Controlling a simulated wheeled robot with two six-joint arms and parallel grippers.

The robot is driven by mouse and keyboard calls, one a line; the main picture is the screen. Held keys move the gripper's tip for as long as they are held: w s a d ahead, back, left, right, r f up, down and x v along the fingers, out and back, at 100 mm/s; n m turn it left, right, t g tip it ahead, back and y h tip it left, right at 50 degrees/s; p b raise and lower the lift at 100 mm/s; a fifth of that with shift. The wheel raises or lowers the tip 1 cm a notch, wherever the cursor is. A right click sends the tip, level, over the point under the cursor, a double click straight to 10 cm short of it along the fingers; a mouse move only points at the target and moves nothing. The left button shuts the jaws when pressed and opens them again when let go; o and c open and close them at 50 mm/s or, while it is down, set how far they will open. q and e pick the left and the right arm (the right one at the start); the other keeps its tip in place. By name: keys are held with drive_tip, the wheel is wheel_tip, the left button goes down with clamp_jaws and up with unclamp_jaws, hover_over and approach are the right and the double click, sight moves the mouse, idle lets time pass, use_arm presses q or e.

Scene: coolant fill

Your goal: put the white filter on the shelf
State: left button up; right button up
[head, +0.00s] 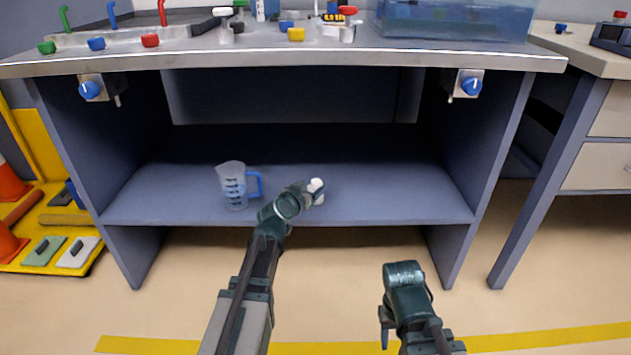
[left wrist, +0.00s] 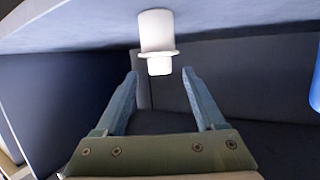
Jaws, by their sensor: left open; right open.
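The white filter (head: 317,186) is on the lower shelf (head: 390,195) of the bench, near its front edge. In the left wrist view the filter (left wrist: 157,32) has a flange and a narrower end, and its wide end meets the shelf surface, which shows at the top. My left gripper (head: 305,193) is at the filter in the head view. My right gripper (head: 384,328) is open, low in front of the bench, away from the shelf.
A clear measuring jug (head: 232,186) with a blue handle stands on the shelf left of my left gripper. The shelf's right part is clear. The bench top (head: 200,55) above holds coloured parts and a blue tank (head: 450,18). A yellow cart (head: 45,225) stands at the left.

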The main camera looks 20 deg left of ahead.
use_arm(q)
drive_tip(key=d+p+v, duration=0.1)
drive_tip(key=v, duration=0.6)
drive_tip(key=shift+s+a+p, duration=0.2)
drive_tip(key=shift+a+p, duration=0.1)
drive_tip(key=shift+a, duration=0.2)
drive_tip(key=s+d+f+m+g+h, duration=0.1)
drive_tip(key=s+d+f+m+g, duration=0.1)
drive_tip(key=s+d+f+g, duration=0.45)
drive_tip(key=s+d+f+m+g+h, duration=0.1)
drive_tip(key=s+d+f+h, duration=0.15)
drive_tip(key=d, duration=0.75)
drive_tip(key=s+d+f+g+y, duration=0.1)
drive_tip(key=s+f+g+y, duration=0.2)
drive_tip(key=s, duration=0.4)
drive_tip(key=s+f+g+y, duration=0.3)
drive_tip(key=s+g, duration=0.1)
drive_tip(key=s, duration=0.4)
drive_tip(key=shift+s+d+y, duration=0.35)
